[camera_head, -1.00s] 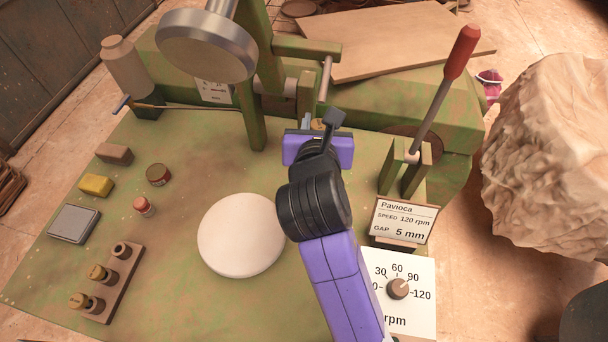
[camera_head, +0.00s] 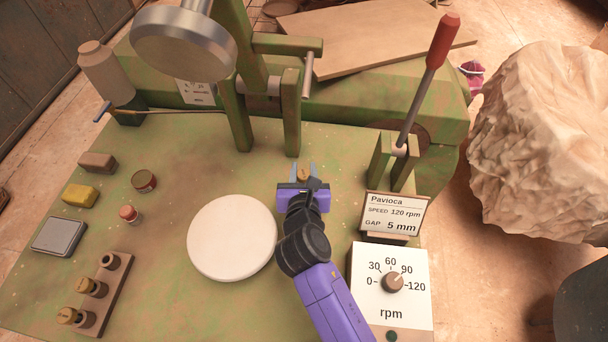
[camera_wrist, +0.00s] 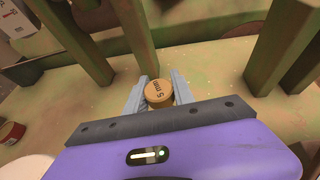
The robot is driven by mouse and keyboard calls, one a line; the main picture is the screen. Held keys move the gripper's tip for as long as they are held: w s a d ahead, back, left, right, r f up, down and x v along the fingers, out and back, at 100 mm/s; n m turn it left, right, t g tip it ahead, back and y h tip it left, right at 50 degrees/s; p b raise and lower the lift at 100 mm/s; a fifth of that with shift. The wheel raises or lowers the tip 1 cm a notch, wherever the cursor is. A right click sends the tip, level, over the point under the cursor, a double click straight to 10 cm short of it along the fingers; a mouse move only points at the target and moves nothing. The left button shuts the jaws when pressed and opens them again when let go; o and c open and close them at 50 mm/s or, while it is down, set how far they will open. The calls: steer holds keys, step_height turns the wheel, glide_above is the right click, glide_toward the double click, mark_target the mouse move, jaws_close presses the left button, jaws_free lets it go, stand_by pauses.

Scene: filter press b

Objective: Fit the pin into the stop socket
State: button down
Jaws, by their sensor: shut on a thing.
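My gripper (camera_head: 303,170) is shut on a brown, round-topped pin (camera_head: 303,176), over the green bench in front of the press posts. In the wrist view the pin (camera_wrist: 159,92) sits between the two grey fingers, and its top reads "5 mm". Its lower end is hidden, so I cannot tell its height above the bench. I cannot make out the stop socket in either view. A card (camera_head: 394,214) reads "GAP 5 mm".
Green press posts (camera_head: 291,115) stand behind my gripper. The red-handled lever (camera_head: 425,90) and rpm dial panel (camera_head: 390,312) are at right. A white disc (camera_head: 232,237) lies left of my arm. A wooden rack (camera_head: 117,287) holds two pins and has one empty place.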

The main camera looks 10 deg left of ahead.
step_height(320, 180, down, 2)
steer(key=shift+f, duration=0.1)
steer(key=c, duration=1.1)
jaws_free()
steer(key=shift+d, duration=0.1)
steer(key=v, duration=0.7)
steer(key=shift+s+r, duration=0.2)
